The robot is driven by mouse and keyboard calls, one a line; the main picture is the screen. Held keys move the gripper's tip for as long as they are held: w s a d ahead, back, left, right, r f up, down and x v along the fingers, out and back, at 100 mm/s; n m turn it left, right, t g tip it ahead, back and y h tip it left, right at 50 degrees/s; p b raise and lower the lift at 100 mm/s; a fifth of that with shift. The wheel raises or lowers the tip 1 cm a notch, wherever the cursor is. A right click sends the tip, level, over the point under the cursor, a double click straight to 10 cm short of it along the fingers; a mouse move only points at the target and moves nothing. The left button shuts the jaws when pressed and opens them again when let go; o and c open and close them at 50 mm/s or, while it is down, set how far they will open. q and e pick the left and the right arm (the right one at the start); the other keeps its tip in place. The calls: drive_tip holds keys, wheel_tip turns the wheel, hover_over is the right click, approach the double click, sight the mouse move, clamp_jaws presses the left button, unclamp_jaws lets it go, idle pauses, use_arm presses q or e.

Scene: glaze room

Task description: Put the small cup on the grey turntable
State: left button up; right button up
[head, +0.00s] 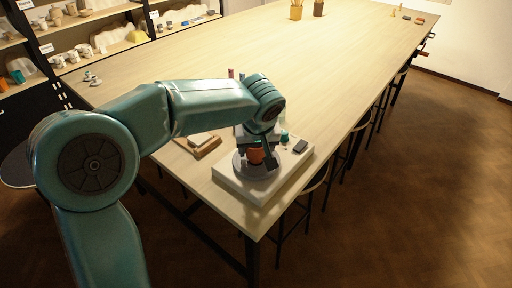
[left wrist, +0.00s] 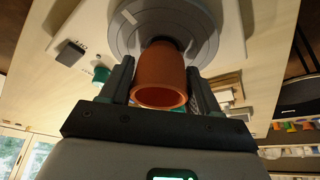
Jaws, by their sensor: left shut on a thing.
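The small cup (head: 257,156) is orange-brown and sits between the fingers of my left gripper (head: 258,158), which is shut on it. In the left wrist view the cup (left wrist: 160,78) has its open rim toward the camera, with a finger of the gripper (left wrist: 159,72) on each side. The grey turntable (head: 241,170) is a round disc on a pale slab; it also shows in the left wrist view (left wrist: 201,22), right behind the cup's far end. I cannot tell whether the cup touches the disc. My right gripper is not in view.
The pale slab (head: 263,191) lies at the table's near corner, with a dark block (head: 300,146) and a small teal item (head: 284,137) close to the disc. Wooden pieces (head: 205,146) lie to the left. The long table (head: 330,60) is mostly clear beyond.

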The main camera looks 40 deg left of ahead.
use_arm(q)
drive_tip(key=shift+d, duration=0.1)
drive_tip(key=shift+f, duration=0.2)
drive_tip(key=o, duration=1.2)
drive_tip(key=shift+c, duration=0.2)
drive_tip(key=shift+r, duration=0.5)
drive_tip(key=v, duration=1.1)
drive_tip(key=shift+s+r+p, duration=0.2)
drive_tip(key=shift+r+p, duration=0.05)
drive_tip(key=shift+p, duration=0.15)
drive_tip(key=shift+d+f, duration=0.1)
drive_tip(key=shift+d, duration=0.05)
